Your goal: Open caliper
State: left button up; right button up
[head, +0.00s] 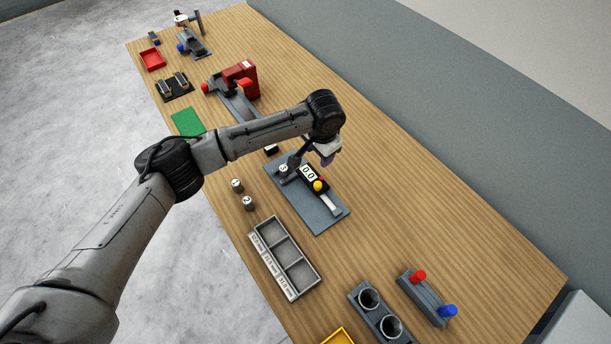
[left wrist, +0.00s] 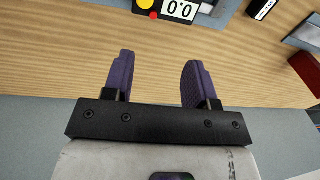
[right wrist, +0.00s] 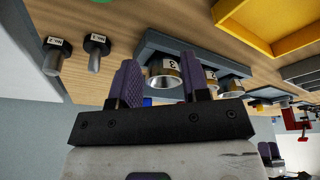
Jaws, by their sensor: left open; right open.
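The caliper (head: 309,176) has a black housing with a 0.0 display, a yellow knob (head: 318,186) and a pale bar. It lies on a grey plate (head: 320,219) in mid-table. In the left wrist view the caliper's display (left wrist: 180,10) is at the top edge, with a red dot and part of the yellow knob. My left gripper (left wrist: 158,62) is open and empty, apart from the caliper; in the head view it hangs near the plate's far side. Whether the caliper's jaws are apart is too small to tell. My right gripper (right wrist: 158,82) is open, with nothing seen held.
Two small labelled cylinders (head: 248,203) stand left of the plate. A grey compartment tray (head: 262,257), a two-cup block (head: 365,320) and a block with red and blue knobs (head: 425,300) are nearer. A red device (head: 240,76) stands beyond. Wood right of the plate is clear.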

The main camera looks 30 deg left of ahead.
aim_at(318, 184)
jog(key=shift+w, duration=0.35)
jog(key=shift+s, duration=0.45)
jog(key=shift+s+f, duration=0.15)
jog(key=shift+s, duration=0.05)
pick_arm(q)
jog(key=f, duration=0.4)
jog(key=f+n+b, duration=0.1)
jog(key=f, duration=0.4)
jog(key=s+f+n+g, duration=0.1)
jog(key=f, duration=0.4)
jog(key=shift+s+d+h, duration=0.1)
jog(key=shift+d+h, duration=0.3)
pick_arm(e)
jog(key=shift+w+f, duration=0.2)
jog(key=shift+f, duration=0.35)
pick_arm(q)
jog(key=shift+c, duration=0.3)
grip_shut()
